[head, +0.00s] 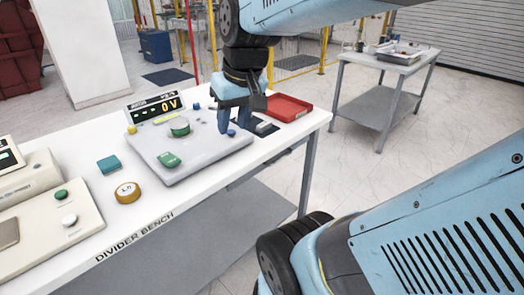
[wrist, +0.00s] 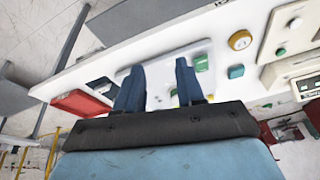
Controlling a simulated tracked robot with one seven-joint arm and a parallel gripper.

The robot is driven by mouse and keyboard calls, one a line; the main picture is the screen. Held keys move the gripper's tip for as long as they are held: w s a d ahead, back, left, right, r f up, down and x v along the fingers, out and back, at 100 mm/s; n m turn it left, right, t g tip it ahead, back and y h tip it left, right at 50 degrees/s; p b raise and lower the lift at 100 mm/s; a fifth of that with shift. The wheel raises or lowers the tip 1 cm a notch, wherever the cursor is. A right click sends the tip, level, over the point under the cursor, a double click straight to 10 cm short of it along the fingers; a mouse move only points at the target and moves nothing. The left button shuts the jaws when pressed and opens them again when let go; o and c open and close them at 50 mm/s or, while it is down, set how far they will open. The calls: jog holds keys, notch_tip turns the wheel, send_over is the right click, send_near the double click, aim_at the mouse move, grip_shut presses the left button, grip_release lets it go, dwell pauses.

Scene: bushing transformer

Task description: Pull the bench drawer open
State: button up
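The divider bench (head: 120,243) is a long white table with its name printed on the front edge. It also shows in the wrist view (wrist: 230,20). My gripper (head: 235,125) is over the right part of the bench, by the grey panel (head: 190,158). Its two blue fingers point down and stand apart, with nothing seen held between them. In the wrist view my gripper (wrist: 160,68) also shows spread fingers.
A red tray (head: 290,108) lies at the bench's right end. A 0 V display (head: 157,106), a yellow roll (head: 128,192), a teal block (head: 109,164) and a cream instrument (head: 50,232) stand on the bench. A second table (head: 390,65) stands behind right. Open floor lies between them.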

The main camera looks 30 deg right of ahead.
jog(key=w+d+f+m+g+y, duration=0.1)
jog(key=w+d+f+m+y, duration=0.1)
jog(key=w+d+f+y, duration=0.5)
jog(key=w+d+f+m+g+y, duration=0.1)
jog(key=w+d+f+y, duration=0.3)
jog(key=d+f, duration=0.6)
jog(key=s+d+f+m+t, duration=0.3)
jog(key=d+f+m+t, duration=0.1)
jog(key=d+f+t, duration=0.5)
jog(key=s+d+f+m+t, duration=0.3)
jog(key=d+f+t, duration=0.3)
jog(key=d+f, duration=0.45)
jog(key=x, duration=1.3)
jog(key=shift+w+d, duration=0.15)
jog(key=shift+w, duration=0.2)
jog(key=shift+f, duration=0.1)
grip_shut()
